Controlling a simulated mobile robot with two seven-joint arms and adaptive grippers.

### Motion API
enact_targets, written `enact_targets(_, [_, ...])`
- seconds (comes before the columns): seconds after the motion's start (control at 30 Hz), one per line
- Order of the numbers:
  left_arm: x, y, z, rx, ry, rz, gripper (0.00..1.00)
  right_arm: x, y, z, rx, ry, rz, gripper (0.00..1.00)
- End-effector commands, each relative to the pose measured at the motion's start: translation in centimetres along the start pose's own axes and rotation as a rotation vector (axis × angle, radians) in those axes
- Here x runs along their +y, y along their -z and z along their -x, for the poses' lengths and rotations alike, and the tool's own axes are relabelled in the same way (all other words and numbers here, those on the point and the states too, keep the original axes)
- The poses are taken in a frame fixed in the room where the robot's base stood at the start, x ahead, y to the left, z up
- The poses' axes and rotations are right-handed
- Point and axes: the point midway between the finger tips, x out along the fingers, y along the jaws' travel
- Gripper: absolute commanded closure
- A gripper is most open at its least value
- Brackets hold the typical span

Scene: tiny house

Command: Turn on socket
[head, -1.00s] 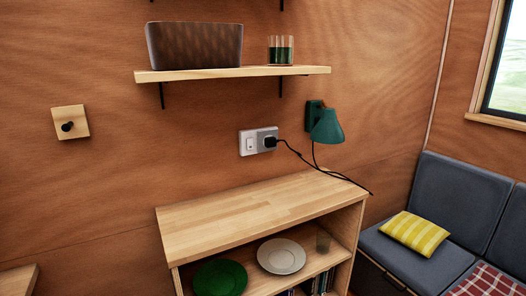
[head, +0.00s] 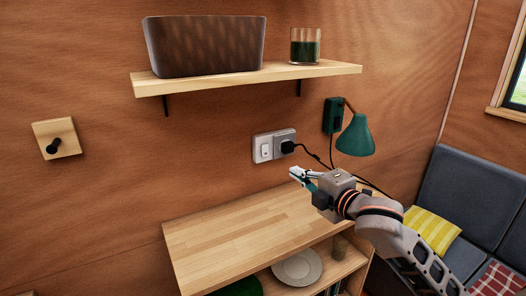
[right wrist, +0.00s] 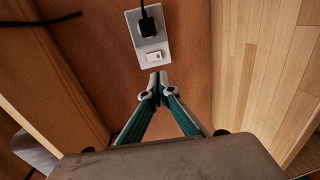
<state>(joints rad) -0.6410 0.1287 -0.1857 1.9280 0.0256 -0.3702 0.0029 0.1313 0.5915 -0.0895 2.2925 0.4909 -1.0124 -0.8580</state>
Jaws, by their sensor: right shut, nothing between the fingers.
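The wall socket (head: 274,146) is a pale plate on the wooden wall with a white rocker switch (head: 264,150) on its left. A black plug (head: 287,147) sits in its right side. My right gripper (head: 294,173) is shut and empty, in front of the wall a little below and right of the switch. In the right wrist view the gripper (right wrist: 158,80) points at the wall near the socket (right wrist: 149,40), with its tips close to the switch (right wrist: 153,57) in the picture. I cannot tell whether they touch. My left gripper is not in view.
A green lamp (head: 355,136) hangs on the wall right of the socket, and the plug's cable runs down beside it. A shelf (head: 230,82) with a basket and glass is above. A wooden cabinet top (head: 235,232) lies below, clear on top.

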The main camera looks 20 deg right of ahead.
Motion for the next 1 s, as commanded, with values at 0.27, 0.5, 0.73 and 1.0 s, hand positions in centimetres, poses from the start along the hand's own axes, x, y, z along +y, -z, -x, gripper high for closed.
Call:
enact_targets(0.27, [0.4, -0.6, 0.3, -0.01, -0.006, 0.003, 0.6, 0.1, 0.0, 0.0, 0.0, -0.001, 0.001, 1.0])
enact_targets(0.5, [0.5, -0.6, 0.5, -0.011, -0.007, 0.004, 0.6, 0.1, 0.0, -0.3, 0.0, -0.001, -0.001, 1.0])
enact_targets(0.73, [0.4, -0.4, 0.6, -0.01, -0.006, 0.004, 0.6, 0.2, 0.0, -3.3, 0.0, -0.002, -0.005, 1.0])
enact_targets(1.0, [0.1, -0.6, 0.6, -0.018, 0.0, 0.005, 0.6, 0.2, 0.0, -8.6, 0.0, -0.002, -0.005, 1.0])
